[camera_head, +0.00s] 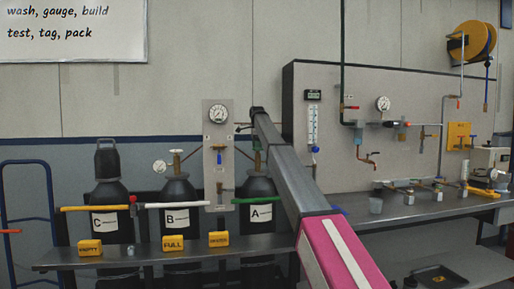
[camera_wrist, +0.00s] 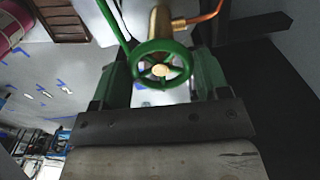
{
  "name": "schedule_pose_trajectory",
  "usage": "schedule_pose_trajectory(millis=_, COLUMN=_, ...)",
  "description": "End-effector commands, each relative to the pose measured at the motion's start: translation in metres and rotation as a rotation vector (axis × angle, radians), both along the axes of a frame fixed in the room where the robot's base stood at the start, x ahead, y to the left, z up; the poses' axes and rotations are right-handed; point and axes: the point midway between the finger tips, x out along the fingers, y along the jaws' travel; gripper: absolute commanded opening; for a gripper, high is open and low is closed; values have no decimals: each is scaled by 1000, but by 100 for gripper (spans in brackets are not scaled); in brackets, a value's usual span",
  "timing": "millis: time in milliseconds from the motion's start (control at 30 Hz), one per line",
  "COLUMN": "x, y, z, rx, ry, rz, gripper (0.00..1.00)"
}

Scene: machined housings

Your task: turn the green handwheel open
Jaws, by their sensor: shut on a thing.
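The green handwheel (camera_wrist: 161,71) has a spoked rim and a brass hub, and sits on a brass valve body in the wrist view. My gripper (camera_wrist: 162,64) has one dark finger on each side of the wheel and is shut on its rim. In the head view my gripper (camera_head: 247,128) is at the top of black cylinder A (camera_head: 262,190), mostly hidden behind my arm. A little of the green wheel (camera_head: 257,146) shows there.
Cylinders B (camera_head: 176,190) and C (camera_head: 107,190) stand to the left, with coloured bars in front. A gauge panel (camera_head: 219,180) is close beside my gripper. A copper pipe (camera_wrist: 203,17) leaves the valve. A bench (camera_head: 430,208) with fittings is at right.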

Motion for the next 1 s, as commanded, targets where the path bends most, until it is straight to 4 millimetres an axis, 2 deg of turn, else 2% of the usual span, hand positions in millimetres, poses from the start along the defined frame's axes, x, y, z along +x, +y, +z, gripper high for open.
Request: schedule_pose_trajectory(millis=1000, x=-2, y=-3, z=0, rx=-1, ry=-1, rz=951, gripper=45)
